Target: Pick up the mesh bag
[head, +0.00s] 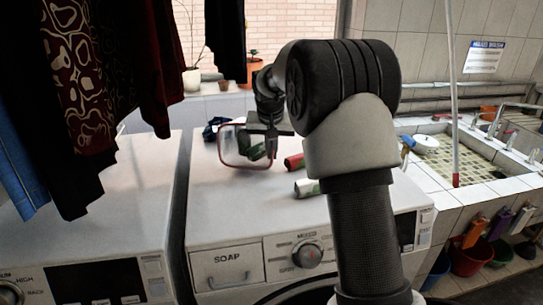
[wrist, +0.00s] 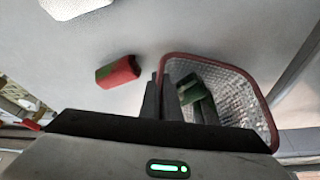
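The mesh bag (head: 233,150) is pale and see-through with a dark red rim, at the back of the right-hand washing machine's top. In the wrist view the bag (wrist: 238,105) lies right of centre, with a dark green item showing in or through it. My gripper (head: 268,140) is at the bag's right edge in the head view. In the wrist view its fingers (wrist: 172,103) are close together at the bag's left rim and look closed on it. The fingertips are partly hidden, and I cannot tell whether the bag is clear of the machine top.
A red can (head: 294,162) and a white-and-green can (head: 307,188) lie on the right washing machine (head: 230,205). Dark cloth (head: 213,128) lies behind the bag. Clothes (head: 95,90) hang at left. A tiled sink (head: 470,160) is at right. The machine's front top is clear.

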